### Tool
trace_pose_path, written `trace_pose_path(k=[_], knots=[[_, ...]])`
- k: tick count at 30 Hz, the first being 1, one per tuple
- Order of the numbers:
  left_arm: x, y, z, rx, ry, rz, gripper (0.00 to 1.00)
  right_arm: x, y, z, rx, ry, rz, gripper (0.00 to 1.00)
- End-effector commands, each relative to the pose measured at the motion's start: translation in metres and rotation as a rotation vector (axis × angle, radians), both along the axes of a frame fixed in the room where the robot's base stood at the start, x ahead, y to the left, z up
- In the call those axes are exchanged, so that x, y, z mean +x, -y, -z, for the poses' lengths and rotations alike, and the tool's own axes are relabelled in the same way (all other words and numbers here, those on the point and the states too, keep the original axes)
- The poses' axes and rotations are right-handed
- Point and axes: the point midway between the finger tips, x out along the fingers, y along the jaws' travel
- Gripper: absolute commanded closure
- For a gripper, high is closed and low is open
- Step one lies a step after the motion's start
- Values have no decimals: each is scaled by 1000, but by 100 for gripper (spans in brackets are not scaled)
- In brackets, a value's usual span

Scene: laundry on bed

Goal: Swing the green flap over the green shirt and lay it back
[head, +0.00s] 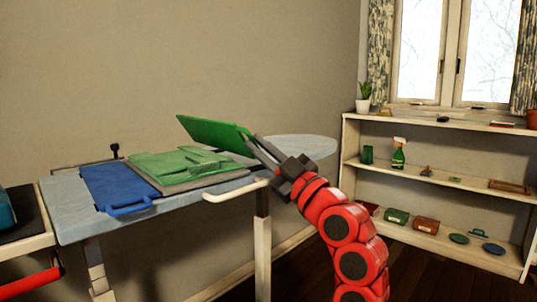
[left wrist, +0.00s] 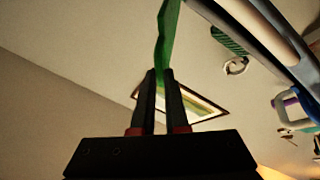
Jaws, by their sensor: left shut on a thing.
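The green flap (head: 208,131) is raised and tilted above the right side of the folding board. My left gripper (head: 250,139) is shut on the flap's right edge. In the left wrist view the flap (left wrist: 168,40) shows as a thin green strip between the closed fingers (left wrist: 159,76). The green shirt (head: 172,164) lies roughly flat, with a folded part on top, to the left of and below the flap. A grey panel (head: 206,181) shows under the shirt. A blue flap (head: 115,186) with a handle lies flat at the left. My right gripper is not in view.
The ironing board (head: 68,211) carries these things, and its rounded right end (head: 305,147) is clear. A white shelf (head: 450,199) with small objects stands at the right. Part of another surface (head: 24,240) is at far left.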

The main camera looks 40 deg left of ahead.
Motion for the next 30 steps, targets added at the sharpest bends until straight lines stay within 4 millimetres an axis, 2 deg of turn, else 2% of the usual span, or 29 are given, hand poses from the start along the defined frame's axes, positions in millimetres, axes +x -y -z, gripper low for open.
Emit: trace_pose_path(k=[15,16,20,30], knots=[[0,0,0,0,10,0,100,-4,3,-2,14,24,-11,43],[0,0,0,0,10,0,83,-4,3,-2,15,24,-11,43],[0,0,0,0,10,0,60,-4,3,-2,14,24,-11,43],[0,1,0,1,9,0,58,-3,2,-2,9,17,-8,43]])
